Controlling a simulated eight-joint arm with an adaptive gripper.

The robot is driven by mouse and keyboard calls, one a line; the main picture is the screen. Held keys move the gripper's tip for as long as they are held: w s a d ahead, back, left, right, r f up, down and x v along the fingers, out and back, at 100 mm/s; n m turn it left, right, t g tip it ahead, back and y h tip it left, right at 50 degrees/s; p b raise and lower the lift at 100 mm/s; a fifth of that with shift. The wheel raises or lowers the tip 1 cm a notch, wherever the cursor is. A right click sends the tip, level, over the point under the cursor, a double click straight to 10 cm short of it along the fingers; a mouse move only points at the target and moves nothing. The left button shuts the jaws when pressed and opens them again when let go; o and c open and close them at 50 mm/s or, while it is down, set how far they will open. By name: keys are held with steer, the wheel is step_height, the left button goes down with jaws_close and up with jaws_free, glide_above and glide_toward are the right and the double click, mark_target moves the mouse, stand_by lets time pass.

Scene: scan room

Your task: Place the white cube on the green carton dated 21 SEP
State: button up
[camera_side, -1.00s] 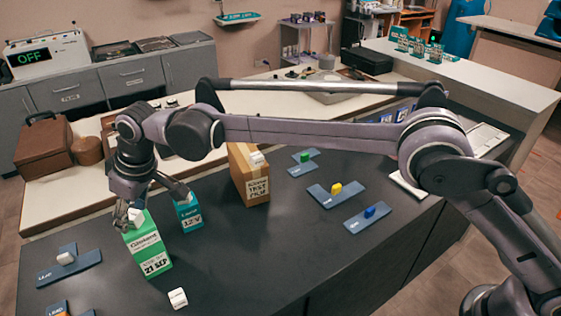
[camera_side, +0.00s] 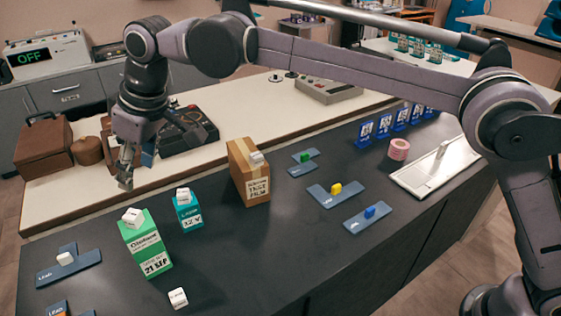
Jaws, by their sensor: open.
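The green carton (camera_side: 147,246) labelled 21 SEP stands upright on the dark bench at the left. A white cube (camera_side: 133,218) rests on top of it, turned a little against the carton's edges. My gripper (camera_side: 126,178) is open and empty above and slightly left of that cube, clear of it. Other white cubes show: one on the teal carton (camera_side: 190,216), one on the brown carton (camera_side: 250,182), one on a blue tray (camera_side: 65,258), and one on the bench (camera_side: 178,298) in front of the green carton.
Blue trays with a green block (camera_side: 305,156), a yellow block (camera_side: 336,188) and a blue block (camera_side: 370,211) lie to the right. A pink roll (camera_side: 398,148) and a white flat device (camera_side: 436,172) are farther right. Bare bench lies in the middle front.

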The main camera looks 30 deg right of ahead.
steer(key=s+d+r+m+t+h, duration=0.1)
steer(key=s+d+m, duration=0.15)
steer(key=d, duration=1.15)
steer(key=s+d+r+m+t, duration=0.1)
steer(key=s+d+m, duration=0.15)
steer(key=d, duration=1.05)
steer(key=s+d+f+m+t+h, duration=0.1)
steer(key=s+d+f+m, duration=0.1)
steer(key=s+d+f, duration=0.4)
steer(key=s+d+f+m+h, duration=0.1)
steer(key=s+d+f, duration=0.4)
steer(key=s+d, duration=0.5)
steer(key=shift+d+f+m+t, duration=0.25)
steer(key=shift+f+m+t, duration=0.1)
steer(key=shift+m+t, duration=0.05)
